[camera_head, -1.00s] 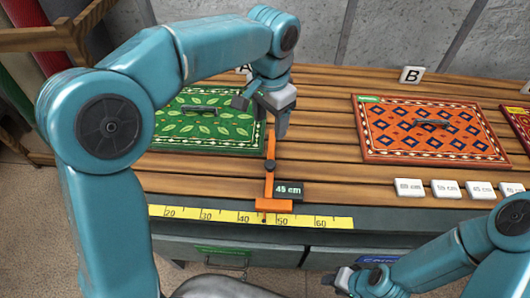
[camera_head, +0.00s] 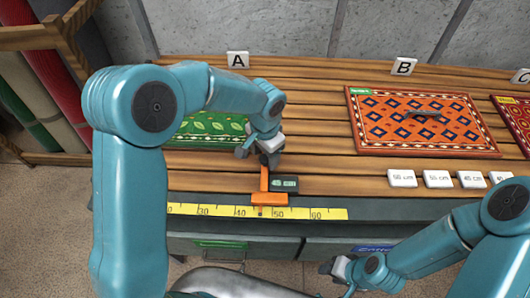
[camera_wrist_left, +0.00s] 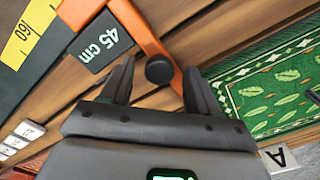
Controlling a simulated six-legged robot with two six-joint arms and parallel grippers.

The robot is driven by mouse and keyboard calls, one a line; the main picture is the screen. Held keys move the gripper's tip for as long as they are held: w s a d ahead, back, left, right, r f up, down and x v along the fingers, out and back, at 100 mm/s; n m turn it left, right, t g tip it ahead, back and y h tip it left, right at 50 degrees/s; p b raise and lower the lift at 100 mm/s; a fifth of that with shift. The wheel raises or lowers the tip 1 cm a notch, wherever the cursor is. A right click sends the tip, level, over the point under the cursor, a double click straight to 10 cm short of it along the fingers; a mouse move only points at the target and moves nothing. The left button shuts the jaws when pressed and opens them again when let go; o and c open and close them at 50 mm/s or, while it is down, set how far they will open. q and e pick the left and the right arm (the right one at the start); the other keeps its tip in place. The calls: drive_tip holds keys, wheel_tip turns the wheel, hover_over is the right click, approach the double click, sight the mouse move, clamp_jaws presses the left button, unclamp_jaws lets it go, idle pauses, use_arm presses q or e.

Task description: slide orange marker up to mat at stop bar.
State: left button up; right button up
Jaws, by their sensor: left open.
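The orange marker (camera_head: 264,181) stands on the table's front edge at the yellow scale, beside a dark display reading 45 cm (camera_head: 284,183). In the left wrist view its black knob (camera_wrist_left: 159,69) sits between the fingers of my open left gripper (camera_head: 268,160), with a gap to the fingers. The green leaf-patterned mat (camera_head: 213,124) lies left of the marker, partly hidden by my left arm. I cannot tell whether marker and mat touch. No stop bar is clearly visible. My right gripper (camera_head: 338,270) is low at the bottom, its jaws unclear.
The yellow scale (camera_head: 325,214) runs along the table's front edge. An orange mat (camera_head: 380,140) lies by sign B (camera_head: 403,66), with white length tags (camera_head: 402,178) in front of it. Sign A (camera_head: 237,60) stands behind the green mat. Bare planks lie between the two mats.

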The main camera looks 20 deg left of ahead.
use_arm(q)
drive_tip(key=shift+f, duration=0.1)
drive_tip(key=c, duration=0.9)
drive_tip(key=shift+s+a+f+b, duration=0.1)
drive_tip(key=shift+a+f+b, duration=0.05)
drive_tip(key=shift+a+b, duration=0.35)
drive_tip(key=shift+s, duration=0.1)
drive_tip(key=shift+a+r, duration=0.1)
drive_tip(key=shift+r, duration=0.1)
drive_tip(key=o, duration=0.9)
drive_tip(key=shift+r, duration=0.1)
